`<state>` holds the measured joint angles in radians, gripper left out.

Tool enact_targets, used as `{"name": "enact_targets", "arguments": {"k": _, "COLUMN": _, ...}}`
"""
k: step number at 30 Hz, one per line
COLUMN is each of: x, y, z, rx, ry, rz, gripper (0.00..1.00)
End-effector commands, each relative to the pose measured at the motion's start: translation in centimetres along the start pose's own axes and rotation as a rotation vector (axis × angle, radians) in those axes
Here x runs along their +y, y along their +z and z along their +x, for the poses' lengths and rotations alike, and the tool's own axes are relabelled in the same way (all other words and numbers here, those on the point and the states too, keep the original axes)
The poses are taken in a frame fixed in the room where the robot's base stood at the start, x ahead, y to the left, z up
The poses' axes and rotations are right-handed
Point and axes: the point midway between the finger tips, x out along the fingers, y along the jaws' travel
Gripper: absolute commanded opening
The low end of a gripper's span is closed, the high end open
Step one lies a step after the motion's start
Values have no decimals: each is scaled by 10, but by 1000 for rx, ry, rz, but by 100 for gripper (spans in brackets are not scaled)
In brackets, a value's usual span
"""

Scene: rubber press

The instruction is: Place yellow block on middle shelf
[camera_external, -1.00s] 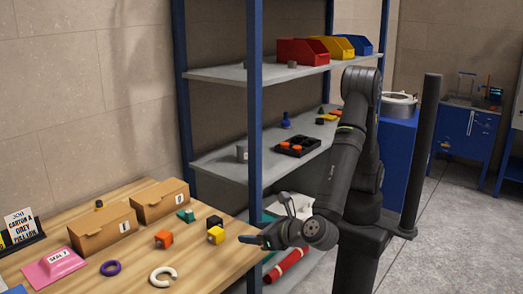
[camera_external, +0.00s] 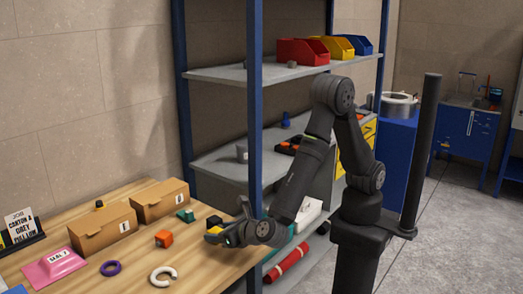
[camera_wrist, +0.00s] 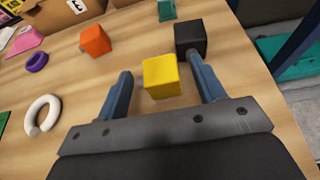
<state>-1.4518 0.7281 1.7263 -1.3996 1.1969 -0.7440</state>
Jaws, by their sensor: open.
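The yellow block (camera_wrist: 162,78) lies on the wooden table, between the two blue fingers of my gripper (camera_wrist: 165,88) in the wrist view. The fingers are apart, with a gap to the block on the left side; the right finger is close to it. In the external view my gripper (camera_external: 222,232) is low over the table's right part and mostly hides the yellow block. The middle shelf (camera_external: 215,160) is the grey board behind the table, under the top shelf (camera_external: 225,73). It carries a grey piece (camera_external: 242,153), a blue piece (camera_external: 286,120) and a dark tray (camera_external: 287,146), partly behind my arm.
A black block (camera_wrist: 190,38) stands just beyond the yellow block, near the right finger. An orange block (camera_wrist: 95,40), white ring (camera_wrist: 42,115) and purple ring (camera_wrist: 37,62) lie to the left. Cardboard boxes (camera_external: 103,230) stand behind. A blue shelf post (camera_external: 255,100) rises near my arm.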

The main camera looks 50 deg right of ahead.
Motion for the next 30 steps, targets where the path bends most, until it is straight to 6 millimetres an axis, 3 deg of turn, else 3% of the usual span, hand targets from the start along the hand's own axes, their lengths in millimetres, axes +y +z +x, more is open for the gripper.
{"name": "enact_targets", "arguments": {"k": 8, "x": 0, "y": 0, "z": 9, "rx": 0, "ry": 1, "rz": 0, "gripper": 63}}
{"name": "enact_targets", "arguments": {"k": 15, "x": 0, "y": 0, "z": 8, "rx": 0, "ry": 1, "rz": 0, "gripper": 21}}
{"name": "enact_targets", "arguments": {"k": 30, "x": 0, "y": 0, "z": 8, "rx": 0, "ry": 1, "rz": 0, "gripper": 8}}
